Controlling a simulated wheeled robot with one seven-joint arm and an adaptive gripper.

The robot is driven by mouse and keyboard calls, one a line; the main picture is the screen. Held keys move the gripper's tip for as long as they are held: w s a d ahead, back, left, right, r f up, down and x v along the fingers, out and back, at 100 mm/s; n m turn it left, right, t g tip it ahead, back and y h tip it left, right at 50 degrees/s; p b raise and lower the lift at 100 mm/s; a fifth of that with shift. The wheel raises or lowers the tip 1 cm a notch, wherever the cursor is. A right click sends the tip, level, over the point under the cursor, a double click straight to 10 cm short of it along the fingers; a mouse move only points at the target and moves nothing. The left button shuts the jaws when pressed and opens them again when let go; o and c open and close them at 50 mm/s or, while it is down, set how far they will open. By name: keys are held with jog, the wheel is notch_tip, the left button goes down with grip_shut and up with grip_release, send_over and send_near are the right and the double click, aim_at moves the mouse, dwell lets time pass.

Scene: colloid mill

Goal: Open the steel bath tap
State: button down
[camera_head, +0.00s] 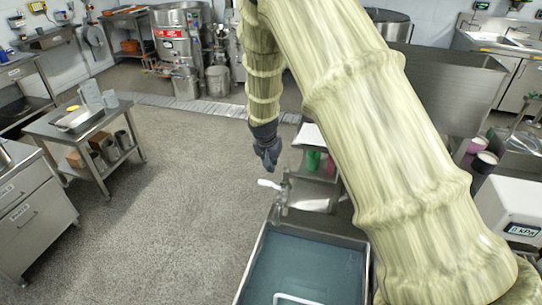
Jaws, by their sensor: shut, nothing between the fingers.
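The steel bath (252,263) stands at the bottom middle, with blue-green liquid in it. At its far end is a steel fitting (310,203) that looks like the tap, with a white lever handle (268,184) sticking out to the left. My gripper (268,165) is dark grey, points down and is shut and empty. It appears just above and beyond the white handle, with a small gap in the picture. I cannot tell the true depth between them. My pale, sleeved arm hides the area right of the bath.
A steel side table (75,128) with pans stands at the left, and a drawer cabinet (32,215) at the lower left. A white box with a kPa display (520,215) is at the right. Open grey floor (170,190) lies left of the bath.

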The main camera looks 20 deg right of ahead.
aim_at(265, 183)
jog(key=s+a+p, duration=0.2)
jog(key=s, duration=0.1)
jog(key=shift+a+f, duration=0.1)
jog(key=shift+f, duration=0.1)
jog(key=shift+s, duration=0.1)
dwell(0.3)
